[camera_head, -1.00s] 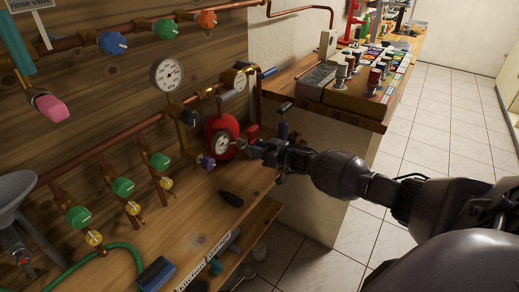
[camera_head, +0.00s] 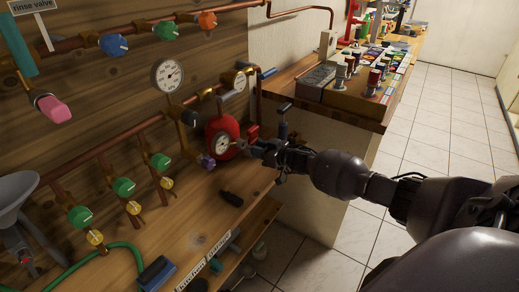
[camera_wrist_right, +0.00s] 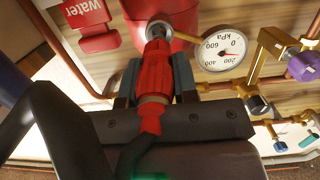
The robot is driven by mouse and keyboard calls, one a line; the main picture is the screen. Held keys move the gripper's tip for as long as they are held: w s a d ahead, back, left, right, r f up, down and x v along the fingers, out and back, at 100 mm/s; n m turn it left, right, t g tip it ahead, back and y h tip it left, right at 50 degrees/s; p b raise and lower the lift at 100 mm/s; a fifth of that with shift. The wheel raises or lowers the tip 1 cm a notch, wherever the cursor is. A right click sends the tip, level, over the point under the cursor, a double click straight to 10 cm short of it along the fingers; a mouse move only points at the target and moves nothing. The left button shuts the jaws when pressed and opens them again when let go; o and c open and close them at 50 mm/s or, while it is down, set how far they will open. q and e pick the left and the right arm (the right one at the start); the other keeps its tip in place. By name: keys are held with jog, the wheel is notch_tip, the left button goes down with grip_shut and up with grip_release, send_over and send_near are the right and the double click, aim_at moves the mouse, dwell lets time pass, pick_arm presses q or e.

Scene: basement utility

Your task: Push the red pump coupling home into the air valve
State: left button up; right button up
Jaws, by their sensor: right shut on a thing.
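The red pump coupling (camera_wrist_right: 155,72) is in the jaws of my right gripper (camera_wrist_right: 154,82), with a dark hose running back from it. Its tip points at the silver air valve (camera_wrist_right: 159,27) on the red tank and appears to meet it. I cannot tell how deep it sits. In the head view my right gripper (camera_head: 257,148) is beside the red tank (camera_head: 231,128), just right of its gauge (camera_head: 222,146). The coupling is hard to make out there. My left gripper is not in view.
A gauge marked kPa (camera_wrist_right: 222,49) and a red tag reading "water" (camera_wrist_right: 87,12) flank the valve. Copper pipes with green and yellow valves (camera_head: 124,188) run along the wall at left. A black object (camera_head: 231,198) and a blue block (camera_head: 157,272) lie on the bench.

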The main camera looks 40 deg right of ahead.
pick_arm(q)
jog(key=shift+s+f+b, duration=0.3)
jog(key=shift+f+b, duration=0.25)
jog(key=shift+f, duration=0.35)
pick_arm(e)
jog(key=shift+r+x, duration=0.15)
jog(key=shift+x, duration=0.7)
jog(key=shift+r+x, duration=0.1)
jog(key=shift+x, duration=0.75)
jog(key=o, duration=1)
jog(key=shift+s+d, duration=0.1)
jog(key=shift+s, duration=0.1)
jog(key=p+v, duration=0.1)
jog(key=v, duration=0.2)
jog(key=shift+s+d+r, duration=0.1)
jog(key=shift+s+r, duration=0.15)
jog(key=shift+s, duration=0.1)
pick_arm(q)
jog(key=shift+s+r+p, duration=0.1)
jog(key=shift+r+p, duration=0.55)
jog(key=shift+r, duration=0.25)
pick_arm(e)
jog(key=v, duration=0.6)
jog(key=shift+s+f, duration=0.15)
jog(key=shift+s, duration=0.1)
